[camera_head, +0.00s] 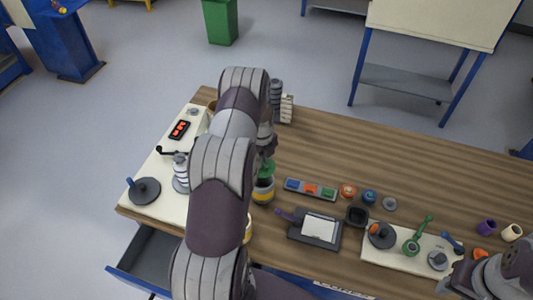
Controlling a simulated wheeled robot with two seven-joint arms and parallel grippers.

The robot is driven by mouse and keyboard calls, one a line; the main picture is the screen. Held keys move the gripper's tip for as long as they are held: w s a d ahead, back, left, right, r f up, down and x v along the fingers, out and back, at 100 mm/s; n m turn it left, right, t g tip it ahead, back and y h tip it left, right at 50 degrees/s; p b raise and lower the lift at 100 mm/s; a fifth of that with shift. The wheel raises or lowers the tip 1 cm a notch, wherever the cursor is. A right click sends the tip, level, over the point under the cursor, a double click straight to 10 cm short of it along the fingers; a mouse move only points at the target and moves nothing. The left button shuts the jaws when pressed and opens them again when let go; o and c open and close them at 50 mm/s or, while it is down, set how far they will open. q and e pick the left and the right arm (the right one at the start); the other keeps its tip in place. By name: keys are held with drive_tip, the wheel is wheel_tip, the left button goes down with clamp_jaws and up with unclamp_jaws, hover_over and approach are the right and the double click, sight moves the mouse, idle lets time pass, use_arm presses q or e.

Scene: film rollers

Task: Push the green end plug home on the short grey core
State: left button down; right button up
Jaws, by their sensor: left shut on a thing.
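My left gripper (267,148) points down over the left part of the table, partly hidden by my own arm. It is shut on a green piece (266,168), which looks like the green end plug.
A tray with blue, orange and green pieces (311,189), a dark pad with a white sheet (315,230) and a black square cup (357,215) lie to the right. A pale board (400,252) holds a green-handled tool (415,240). The back right of the wooden table (400,155) is clear.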

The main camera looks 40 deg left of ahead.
sight(262, 171)
use_arm(q)
drive_tip(key=shift+s+f+b, duration=0.2)
drive_tip(key=shift+f+b, duration=0.15)
drive_tip(key=shift+f, duration=0.25)
drive_tip(key=shift+s+f+b, duration=0.2)
drive_tip(key=shift+f+b, duration=0.1)
drive_tip(key=shift+f, duration=0.25)
drive_tip(key=f, duration=0.1)
drive_tip(key=w+f+b, duration=0.1)
drive_tip(key=f, duration=0.1)
drive_tip(key=f+b, duration=0.1)
drive_tip(key=shift+w+a+f, duration=0.1)
drive_tip(key=shift+w+f, duration=0.1)
drive_tip(key=shift+w, duration=0.15)
drive_tip(key=shift+s+f+b, duration=0.1)
drive_tip(key=shift+f+b, duration=0.15)
drive_tip(key=shift+b, duration=0.25)
drive_tip(key=shift+s+r, duration=0.15)
drive_tip(key=shift+s, duration=0.25)
drive_tip(key=shift+w+f, duration=0.2)
drive_tip(key=shift+w, duration=0.1)
use_arm(e)
drive_tip(key=f, duration=0.5)
drive_tip(key=shift+w+f, duration=0.2)
drive_tip(key=shift+w, duration=0.1)
